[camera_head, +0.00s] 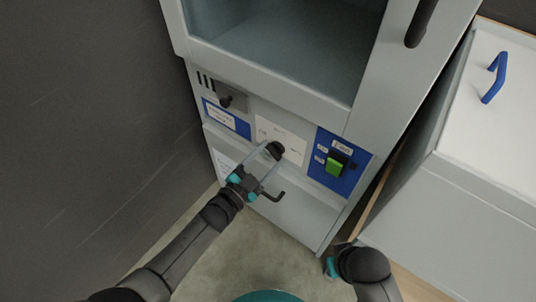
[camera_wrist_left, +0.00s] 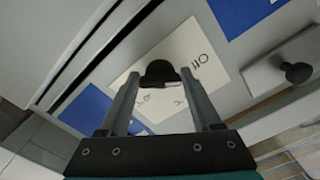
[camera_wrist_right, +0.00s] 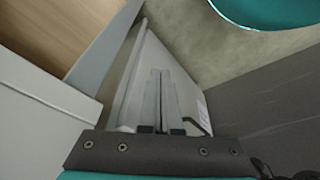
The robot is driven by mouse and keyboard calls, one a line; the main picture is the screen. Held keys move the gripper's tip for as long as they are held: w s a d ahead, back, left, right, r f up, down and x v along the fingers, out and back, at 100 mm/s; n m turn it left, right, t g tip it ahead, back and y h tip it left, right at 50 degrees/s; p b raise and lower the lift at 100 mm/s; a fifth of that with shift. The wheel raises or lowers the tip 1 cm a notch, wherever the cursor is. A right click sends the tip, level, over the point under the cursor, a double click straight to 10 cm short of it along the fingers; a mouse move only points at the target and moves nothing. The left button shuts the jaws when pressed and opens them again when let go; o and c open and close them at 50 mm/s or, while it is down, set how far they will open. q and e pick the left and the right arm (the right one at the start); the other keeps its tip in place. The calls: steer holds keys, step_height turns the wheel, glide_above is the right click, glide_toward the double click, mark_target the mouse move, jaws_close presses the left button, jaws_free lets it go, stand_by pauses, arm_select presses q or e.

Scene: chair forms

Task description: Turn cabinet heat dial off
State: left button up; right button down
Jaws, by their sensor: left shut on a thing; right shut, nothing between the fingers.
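The black heat dial (camera_head: 275,149) sits on a white label plate (camera_head: 292,145) low on the grey cabinet's front. It also shows in the left wrist view (camera_wrist_left: 160,73), with the printed word "Off" to its right on the plate. My left gripper (camera_head: 268,155) is shut on the dial, one finger on each side of it. Its fingers (camera_wrist_left: 160,88) hide part of the plate's markings. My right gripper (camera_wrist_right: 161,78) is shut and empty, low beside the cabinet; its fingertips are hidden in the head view.
A green switch (camera_head: 335,166) on a blue panel is right of the dial. A black knob (camera_head: 226,101) sits upper left. A black hooked handle (camera_head: 274,194) is below the dial. A white unit with a blue handle (camera_head: 494,78) stands right; a dark wall is left.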

arm_select(q)
steer(key=shift+n, duration=1.3)
arm_select(e)
steer(key=shift+s+f, duration=0.25)
steer(key=shift+f, duration=0.2)
arm_select(q)
steer(key=o, duration=1.4)
steer(key=shift+s, duration=0.1)
steer(key=p+v, duration=0.4)
steer(key=v, duration=1.1)
steer(key=shift+a, duration=0.1)
arm_select(e)
steer(key=s+d+f, duration=0.2)
steer(key=s+f, duration=0.2)
steer(key=f, duration=0.3)
steer(key=shift+s+d+f+g, duration=0.15)
steer(key=shift+d+f+g, duration=0.05)
steer(key=shift+f+g, duration=0.2)
